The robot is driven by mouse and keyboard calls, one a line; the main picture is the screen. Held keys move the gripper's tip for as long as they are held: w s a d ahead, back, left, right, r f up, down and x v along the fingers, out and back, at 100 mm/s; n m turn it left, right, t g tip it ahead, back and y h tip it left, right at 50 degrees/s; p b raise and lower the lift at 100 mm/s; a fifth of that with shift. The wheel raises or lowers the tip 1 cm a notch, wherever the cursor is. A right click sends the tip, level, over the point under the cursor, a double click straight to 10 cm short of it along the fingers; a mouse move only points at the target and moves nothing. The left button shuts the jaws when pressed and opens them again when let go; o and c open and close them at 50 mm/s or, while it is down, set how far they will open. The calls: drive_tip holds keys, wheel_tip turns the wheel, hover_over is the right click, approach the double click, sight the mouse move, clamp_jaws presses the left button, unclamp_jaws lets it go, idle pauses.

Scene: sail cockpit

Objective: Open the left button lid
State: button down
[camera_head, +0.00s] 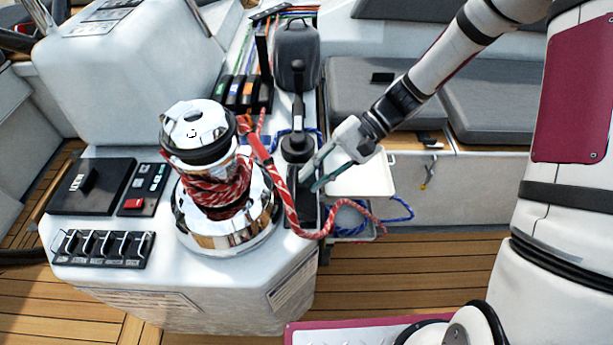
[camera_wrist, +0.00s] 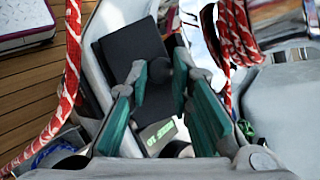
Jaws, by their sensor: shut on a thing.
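My gripper (camera_head: 309,182) reaches in from the right, over a narrow black panel (camera_head: 301,215) to the right of the chrome winch. In the wrist view its two green-padded fingers (camera_wrist: 161,74) close on a small dark rounded part beside a flat black cover (camera_wrist: 124,44). This part seems to belong to the button lid, but the fingers and shadow hide the contact. A label with pale green lettering (camera_wrist: 160,136) shows between the fingers, below the cover. I cannot tell how far the lid is raised.
The winch (camera_head: 212,225) with red rope (camera_head: 285,205) stands close left of my gripper. A black lever (camera_head: 298,110) rises just behind it. A white tray (camera_head: 372,181) and blue rope (camera_head: 398,205) lie to the right. Grey cushions (camera_head: 365,90) are farther back.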

drive_tip(key=d+y, duration=0.1)
drive_tip(key=d+y+b, duration=0.1)
drive_tip(key=shift+f+n+y, duration=0.2)
drive_tip(key=shift+n+y, duration=0.1)
drive_tip(key=shift+y, duration=0.1)
drive_tip(key=d+n+y+b, duration=0.1)
drive_tip(key=y, duration=0.1)
drive_tip(key=d+f+n+g+y+b, duration=0.1)
drive_tip(key=y+b, duration=0.1)
drive_tip(key=d+f+g+y+b, duration=0.1)
drive_tip(key=d+y, duration=0.1)
drive_tip(key=y, duration=0.1)
drive_tip(key=shift+f+n, duration=0.15)
drive_tip(key=shift+n, duration=0.25)
drive_tip(key=shift+s+g+b, duration=0.1)
drive_tip(key=shift+g+b, duration=0.2)
drive_tip(key=shift+g, duration=0.2)
drive_tip(key=c, duration=1.7)
unclamp_jaws()
drive_tip(key=v, duration=1.2)
drive_tip(key=shift+f, duration=0.2)
